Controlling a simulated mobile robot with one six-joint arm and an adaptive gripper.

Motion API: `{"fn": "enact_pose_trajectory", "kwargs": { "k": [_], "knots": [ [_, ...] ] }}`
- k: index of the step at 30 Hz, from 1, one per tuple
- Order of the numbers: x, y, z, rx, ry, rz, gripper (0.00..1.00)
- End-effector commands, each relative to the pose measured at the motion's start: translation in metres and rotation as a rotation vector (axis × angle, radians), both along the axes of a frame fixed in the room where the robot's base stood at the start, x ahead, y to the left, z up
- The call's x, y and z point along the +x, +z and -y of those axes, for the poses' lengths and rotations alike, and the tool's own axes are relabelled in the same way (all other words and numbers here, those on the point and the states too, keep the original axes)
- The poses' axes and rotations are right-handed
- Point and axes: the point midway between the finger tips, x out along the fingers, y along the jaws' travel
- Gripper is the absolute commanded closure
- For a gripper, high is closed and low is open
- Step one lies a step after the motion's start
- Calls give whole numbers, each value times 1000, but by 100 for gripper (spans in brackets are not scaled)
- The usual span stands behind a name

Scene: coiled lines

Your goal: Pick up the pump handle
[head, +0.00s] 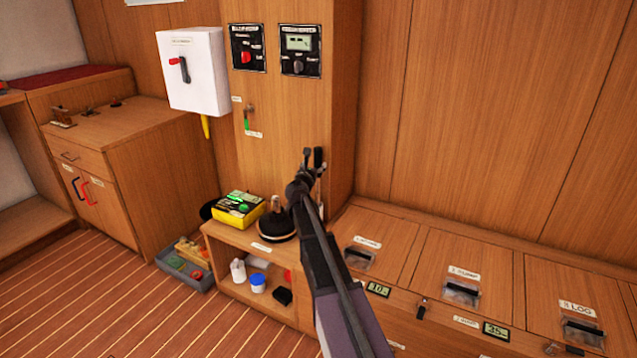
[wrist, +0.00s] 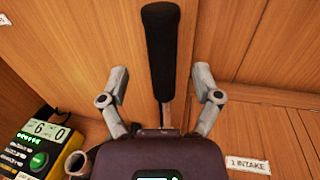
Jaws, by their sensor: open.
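The pump handle (wrist: 161,50) shows in the wrist view as a long black grip, nearly upright, on a thin metal shaft that runs down behind my gripper's body. Clear gaps show between the fingers and the handle. In the head view my gripper (head: 306,178) is in front of the wooden column, above the right end of the low shelf. Dark upright parts at its tip are too small to tell apart there. The handle's lower end is hidden.
A yellow device (head: 239,209) and a black round base (head: 278,226) are on the low shelf (head: 233,240). A grey crate (head: 185,268) stands left on the floor. Labelled lockers (head: 485,268) line the right. A white switch box (head: 193,72) hangs above.

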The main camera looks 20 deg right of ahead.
Motion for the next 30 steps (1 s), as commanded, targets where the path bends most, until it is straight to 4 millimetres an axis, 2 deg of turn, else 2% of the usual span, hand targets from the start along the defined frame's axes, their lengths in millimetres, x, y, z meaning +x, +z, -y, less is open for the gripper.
{"fn": "enact_pose_trajectory", "kwargs": {
  "k": [6, 10, 29, 30],
  "knots": [
    [22, 2, 19, 0, 0, 0, 18],
    [29, 2, 25, 0, 0, 0, 18],
    [30, 2, 27, 0, 0, 0, 18],
    [30, 2, 27, 0, 0, 0, 30]
  ]
}}
